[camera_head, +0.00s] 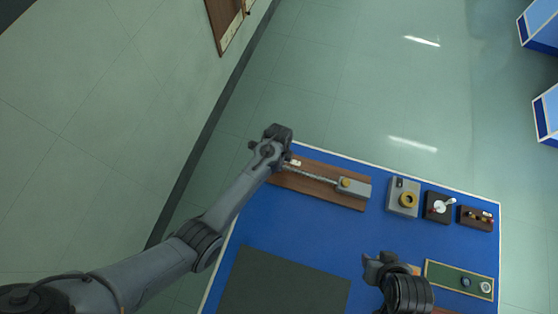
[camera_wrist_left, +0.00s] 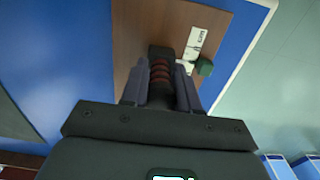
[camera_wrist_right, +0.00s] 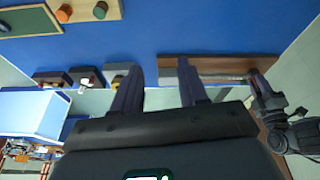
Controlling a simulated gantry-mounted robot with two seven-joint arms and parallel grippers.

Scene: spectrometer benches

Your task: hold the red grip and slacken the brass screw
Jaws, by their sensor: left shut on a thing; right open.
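The red grip (camera_wrist_left: 160,75) is a dark red ribbed handle on the wooden board (camera_wrist_left: 139,30). My left gripper (camera_wrist_left: 163,82) is shut around it in the left wrist view. In the head view my left gripper (camera_head: 277,143) covers the grip at the board's left end. A rod runs along the board to a grey block (camera_head: 358,188) with a brass screw (camera_head: 346,183) on top. My right gripper (camera_head: 376,262) is open and empty, apart from the screw and nearer the table's front. In the right wrist view its open jaws (camera_wrist_right: 158,65) face the board, and the screw cannot be made out.
Right of the board stand a grey box with a brass ring (camera_head: 408,199), a black box with a pale lever (camera_head: 440,205) and a brown box with small knobs (camera_head: 476,217). A green panel (camera_head: 450,278) lies beside my right gripper. A dark mat (camera_head: 283,284) lies at front left.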

